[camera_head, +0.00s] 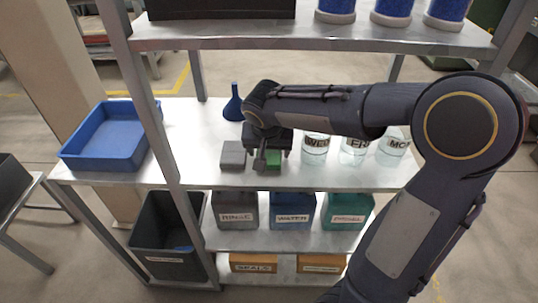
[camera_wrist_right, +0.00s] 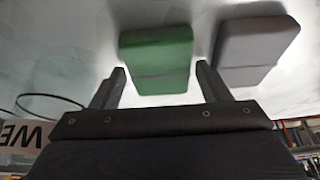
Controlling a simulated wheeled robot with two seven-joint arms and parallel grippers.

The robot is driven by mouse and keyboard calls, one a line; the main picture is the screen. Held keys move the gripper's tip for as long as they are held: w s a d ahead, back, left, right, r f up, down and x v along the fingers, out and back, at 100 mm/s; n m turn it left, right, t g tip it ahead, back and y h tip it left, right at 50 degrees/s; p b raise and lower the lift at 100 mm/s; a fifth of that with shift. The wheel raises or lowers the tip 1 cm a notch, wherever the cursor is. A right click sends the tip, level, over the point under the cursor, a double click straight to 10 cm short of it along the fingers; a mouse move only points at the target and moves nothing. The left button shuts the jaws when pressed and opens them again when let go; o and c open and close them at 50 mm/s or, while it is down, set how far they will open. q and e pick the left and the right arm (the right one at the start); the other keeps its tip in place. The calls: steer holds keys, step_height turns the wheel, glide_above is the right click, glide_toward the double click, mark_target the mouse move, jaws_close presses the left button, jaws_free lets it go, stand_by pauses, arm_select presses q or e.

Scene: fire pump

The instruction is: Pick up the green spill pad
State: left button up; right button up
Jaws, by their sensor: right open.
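The green spill pad (camera_head: 273,158) lies on the metal shelf in the head view, partly hidden by my right gripper (camera_head: 267,160). In the right wrist view the green spill pad (camera_wrist_right: 157,58) is a soft green block just beyond my right gripper (camera_wrist_right: 162,85). The gripper is open, with one finger toward each side of the pad's near end. Nothing is held. A grey pad (camera_wrist_right: 257,48) lies beside the green one, close to one finger; it also shows in the head view (camera_head: 232,155). My left gripper is in neither view.
Labelled glass beakers (camera_head: 315,148) stand right of my gripper. A blue funnel (camera_head: 233,105) stands behind it, and a blue tray (camera_head: 108,135) sits at the left. Labelled bins (camera_head: 236,211) fill the lower shelf. A metal post (camera_head: 150,110) rises left of the pads.

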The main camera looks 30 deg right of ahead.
steer(key=shift+f+b, duration=0.2)
steer(key=shift+b, duration=0.1)
steer(key=c, duration=0.7)
steer(key=shift+r, duration=0.1)
